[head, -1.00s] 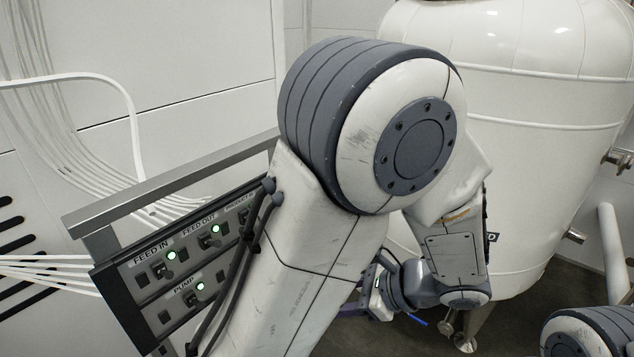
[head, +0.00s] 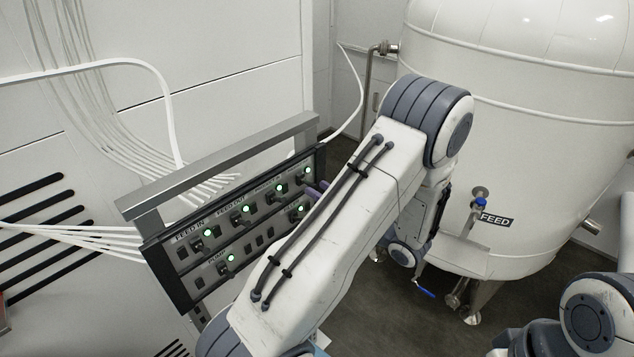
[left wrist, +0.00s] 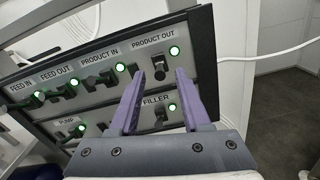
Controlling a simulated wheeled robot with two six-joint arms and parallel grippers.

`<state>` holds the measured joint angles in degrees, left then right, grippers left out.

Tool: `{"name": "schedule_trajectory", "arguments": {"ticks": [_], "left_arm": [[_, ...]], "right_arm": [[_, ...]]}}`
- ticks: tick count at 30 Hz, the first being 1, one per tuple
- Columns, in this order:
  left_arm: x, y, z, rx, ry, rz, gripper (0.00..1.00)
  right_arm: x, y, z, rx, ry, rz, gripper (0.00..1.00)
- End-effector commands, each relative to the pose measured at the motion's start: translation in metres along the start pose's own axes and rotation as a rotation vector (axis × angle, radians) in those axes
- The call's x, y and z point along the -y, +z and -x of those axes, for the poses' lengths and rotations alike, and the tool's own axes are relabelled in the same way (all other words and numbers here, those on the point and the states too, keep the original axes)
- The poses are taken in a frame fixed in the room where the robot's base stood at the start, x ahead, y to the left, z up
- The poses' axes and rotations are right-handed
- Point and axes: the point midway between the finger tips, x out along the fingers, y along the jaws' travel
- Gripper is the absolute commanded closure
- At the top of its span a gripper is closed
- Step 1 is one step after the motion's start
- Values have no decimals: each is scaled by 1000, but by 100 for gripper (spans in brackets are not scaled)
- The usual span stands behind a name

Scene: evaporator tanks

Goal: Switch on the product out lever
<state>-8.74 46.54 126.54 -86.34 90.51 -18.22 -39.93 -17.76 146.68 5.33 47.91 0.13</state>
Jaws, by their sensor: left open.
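The black control panel (head: 185,270) carries several small levers with lit green lights. The lever also shows at the panel's upper right end in the head view (head: 299,179). My left gripper (left wrist: 160,75) is open, its purple fingers pointing at the panel on either side of the lever in the picture. Contact cannot be told. In the head view its fingers (head: 316,191) are partly hidden by my arm. My right gripper is out of view.
The filler lever (left wrist: 160,115) sits below, between the fingers in the picture. The product in lever (left wrist: 133,70) is close by on the left. A metal rail (head: 225,165) runs above the panel. A large white tank (head: 520,130) labelled FEED stands on the right.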

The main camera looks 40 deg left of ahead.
Motion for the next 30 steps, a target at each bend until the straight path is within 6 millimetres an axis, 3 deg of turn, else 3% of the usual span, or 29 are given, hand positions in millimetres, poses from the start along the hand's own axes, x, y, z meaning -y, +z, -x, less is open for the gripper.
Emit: {"name": "schedule_trajectory", "arguments": {"ticks": [6, 14, 15, 18, 25, 30], "left_arm": [[0, 0, -18, -2, 1, 1, 53], [0, -1, -19, -1, -1, 2, 53], [0, -1, -19, -1, -1, 2, 60], [0, 0, -19, -1, 0, 2, 99], [0, 2, -19, -11, -2, 2, 100], [-3, 15, -20, -116, -21, 5, 100]], "right_arm": [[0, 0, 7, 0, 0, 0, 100], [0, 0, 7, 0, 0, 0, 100], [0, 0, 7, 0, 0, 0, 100], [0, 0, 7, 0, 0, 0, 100], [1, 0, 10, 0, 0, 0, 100], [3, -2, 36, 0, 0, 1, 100]]}}
